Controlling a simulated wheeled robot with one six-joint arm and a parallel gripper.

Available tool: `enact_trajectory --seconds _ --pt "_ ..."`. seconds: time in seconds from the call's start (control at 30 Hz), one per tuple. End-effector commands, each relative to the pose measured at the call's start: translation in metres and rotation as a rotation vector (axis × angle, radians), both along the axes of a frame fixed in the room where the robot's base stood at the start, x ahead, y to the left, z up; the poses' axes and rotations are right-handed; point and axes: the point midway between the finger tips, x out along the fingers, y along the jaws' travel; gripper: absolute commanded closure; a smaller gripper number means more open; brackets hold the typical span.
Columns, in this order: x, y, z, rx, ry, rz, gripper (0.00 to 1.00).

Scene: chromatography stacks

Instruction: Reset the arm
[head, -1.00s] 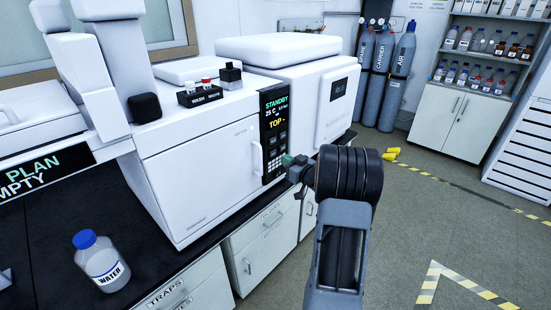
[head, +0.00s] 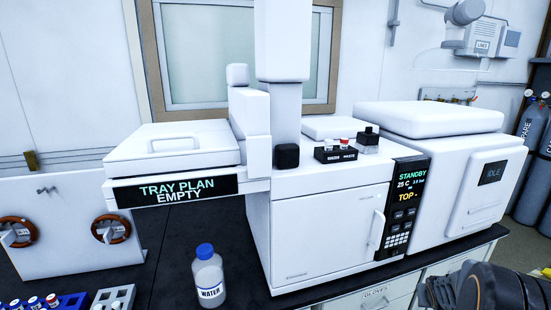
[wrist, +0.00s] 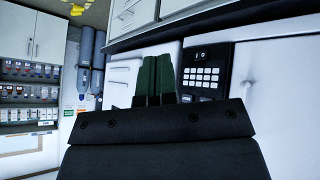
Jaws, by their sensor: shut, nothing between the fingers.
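My gripper (wrist: 154,80) shows in the wrist view with its two dark green fingers pressed together and nothing between them. In that view it is in front of the white instrument and its keypad (wrist: 201,78). In the head view only dark parts of my arm show at the bottom right corner, and the fingers are out of the picture there. The instrument's display (head: 409,182) reads STANDBY, 25 C and TOP.
A water bottle (head: 208,277) with a blue cap stands on the black bench (head: 180,240). A tray unit (head: 172,160) reads TRAY PLAN EMPTY. Blue and grey vial racks are at the bottom left. Gas cylinders (head: 532,140) stand at the far right.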

Motion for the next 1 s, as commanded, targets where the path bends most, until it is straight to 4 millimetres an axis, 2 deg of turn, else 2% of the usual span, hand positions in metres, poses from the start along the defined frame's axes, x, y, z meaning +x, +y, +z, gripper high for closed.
enact_trajectory --seconds 0.03,0.07,0.2,0.3,0.4,0.5,0.7,1.0 --pt "-0.013 0.026 0.008 0.031 0.074 -0.01 1.0" --pt "-0.024 0.043 0.011 0.058 0.125 -0.017 1.0" --pt "-0.073 0.132 0.029 0.202 0.322 0.02 1.0" --pt "-0.102 0.188 0.044 0.285 0.394 0.09 1.0" --pt "-0.121 0.227 0.058 0.327 0.401 0.166 1.0" --pt "-0.126 0.252 0.071 0.327 0.352 0.24 1.0" --pt "-0.128 0.275 0.09 0.293 0.284 0.345 1.0" --pt "-0.128 0.275 0.091 0.293 0.283 0.346 1.0"
